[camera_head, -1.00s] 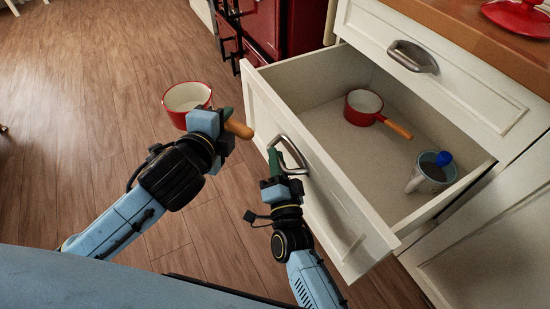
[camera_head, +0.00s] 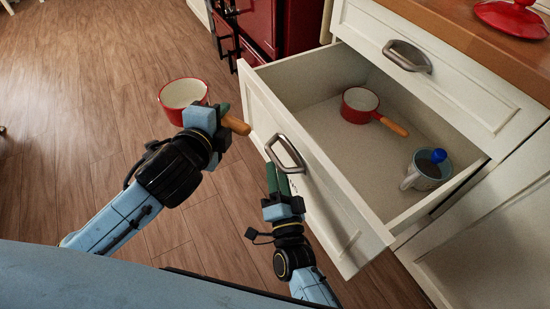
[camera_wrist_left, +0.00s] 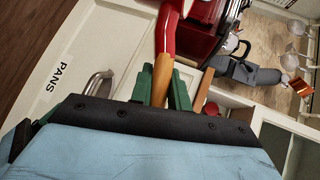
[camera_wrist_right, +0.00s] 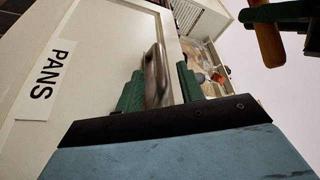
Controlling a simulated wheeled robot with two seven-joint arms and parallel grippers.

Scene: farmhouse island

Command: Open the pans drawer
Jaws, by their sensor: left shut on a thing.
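The pans drawer (camera_head: 325,180) is pulled out, its inside in plain view; its front bears a PANS label (camera_wrist_right: 40,80) in the right wrist view. Its metal bow handle (camera_head: 285,153) is on the front. My right gripper (camera_head: 278,180) is open just in front of the handle, which shows between its green fingers in the right wrist view (camera_wrist_right: 155,75). My left gripper (camera_head: 222,116) is shut on the wooden handle of a red saucepan (camera_head: 183,93), held in the air left of the drawer.
Inside the drawer are a second red saucepan (camera_head: 360,104) with a wooden handle and a patterned mug (camera_head: 424,177) with something blue in it. A closed drawer (camera_head: 440,75) is above, under the wooden worktop (camera_head: 470,28). A red stove (camera_head: 277,30) stands behind. The wooden floor at left is clear.

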